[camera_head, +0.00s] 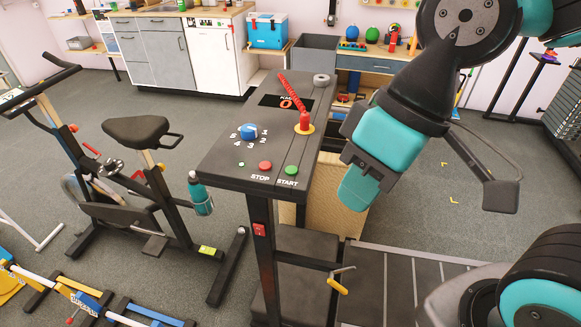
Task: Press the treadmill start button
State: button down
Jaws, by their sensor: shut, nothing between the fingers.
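The treadmill console (225,165) is a dark slab on a black post in the middle of the head view. Its green start button (291,170) sits at the front right corner, above the label START. A red stop button (265,166) is just left of it. A blue dial (248,131) and a red safety key (304,122) on a yellow ring are farther back. My gripper (355,197) is right of the console, pointing down and left, apart from the green button. Its fingers are shut and empty.
The treadmill belt (405,285) lies at lower right. An exercise bike (135,130) with a teal bottle (200,195) stands left of the console. A red switch (259,229) is on the post. A white cabinet (213,60) and blue cooler (267,31) stand behind.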

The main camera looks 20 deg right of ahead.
aim_at(290, 169)
jog(key=z, duration=1.55)
jog(key=k, duration=1.1)
jog(key=u, duration=1.15)
jog(key=i, duration=0.5)
